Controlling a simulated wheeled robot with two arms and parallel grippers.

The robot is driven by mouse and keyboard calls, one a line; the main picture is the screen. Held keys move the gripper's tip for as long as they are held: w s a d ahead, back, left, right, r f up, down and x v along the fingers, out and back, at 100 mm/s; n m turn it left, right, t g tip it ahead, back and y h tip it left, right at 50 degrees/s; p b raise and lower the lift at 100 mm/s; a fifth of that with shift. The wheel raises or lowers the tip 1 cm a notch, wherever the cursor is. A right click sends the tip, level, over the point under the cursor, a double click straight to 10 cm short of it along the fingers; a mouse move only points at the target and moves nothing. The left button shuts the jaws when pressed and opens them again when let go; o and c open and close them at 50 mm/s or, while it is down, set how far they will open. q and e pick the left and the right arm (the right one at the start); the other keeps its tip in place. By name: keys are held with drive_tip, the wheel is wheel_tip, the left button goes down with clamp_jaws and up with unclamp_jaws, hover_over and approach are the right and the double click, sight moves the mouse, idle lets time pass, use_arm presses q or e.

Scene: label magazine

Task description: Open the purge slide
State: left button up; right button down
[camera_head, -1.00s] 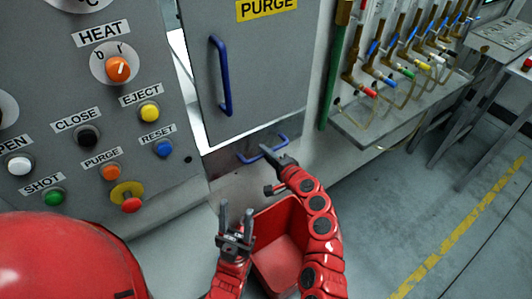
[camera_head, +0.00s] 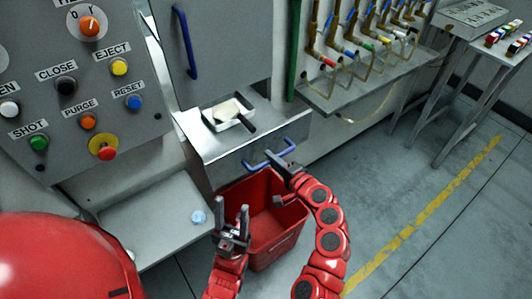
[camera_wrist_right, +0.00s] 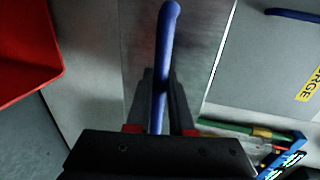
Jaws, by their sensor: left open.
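The purge slide (camera_head: 225,140), a grey metal drawer with a blue handle (camera_head: 258,160) on its front, stands pulled out below the upper grey door. In its top sits a white-rimmed tray (camera_head: 215,121) with pale material and a dark grip. My right gripper (camera_head: 284,167) is at the blue handle. In the right wrist view the handle (camera_wrist_right: 166,60) runs between the fingers of my right gripper (camera_wrist_right: 160,90), which look shut on it. My left gripper (camera_head: 233,212) is open and empty, fingers upward, in front of the slide.
A red bin (camera_head: 268,225) stands on the floor below the slide. The button panel (camera_head: 75,100) is at left, above a grey ledge (camera_head: 150,220) with a small light-blue object (camera_head: 198,217). A shelf with hoses (camera_head: 355,95) is at right. The floor there is clear.

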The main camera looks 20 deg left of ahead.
drive_tip(key=f+b+v, duration=0.1)
drive_tip(key=f+v, duration=0.1)
drive_tip(key=v, duration=0.7)
drive_tip(key=shift+s+d, duration=0.45)
drive_tip(key=c, duration=0.8)
unclamp_jaws()
drive_tip(key=shift+w, duration=0.1)
